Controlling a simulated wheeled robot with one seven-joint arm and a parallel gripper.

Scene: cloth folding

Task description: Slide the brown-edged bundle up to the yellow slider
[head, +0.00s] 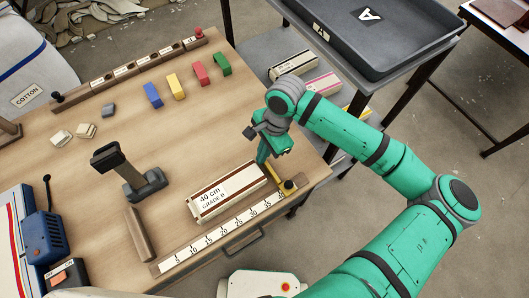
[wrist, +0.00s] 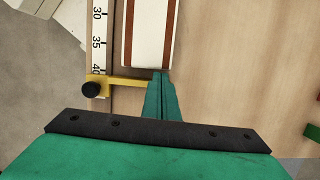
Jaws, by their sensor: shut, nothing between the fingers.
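The brown-edged bundle (head: 225,196), a cream block labelled "40 cm GRADE B", lies on the bench along the ruler. It also shows in the wrist view (wrist: 151,32). The yellow slider (head: 273,178) stands across the ruler near its 40 mark, just off the bundle's right end; the wrist view shows the slider (wrist: 130,81) with a narrow gap between them. My gripper (head: 262,158) is shut and empty, fingers down at the bundle's right end. In the wrist view the fingertips (wrist: 161,76) are close to the bundle's end and the slider's tip; contact is unclear.
The white ruler (head: 215,231) runs along the bench's front edge, with a wooden bar (head: 140,235) to its left. A stamp-like tool (head: 140,181) stands left of the bundle. Coloured blocks (head: 176,87) and a long rack (head: 130,68) lie farther back. Bench behind the bundle is clear.

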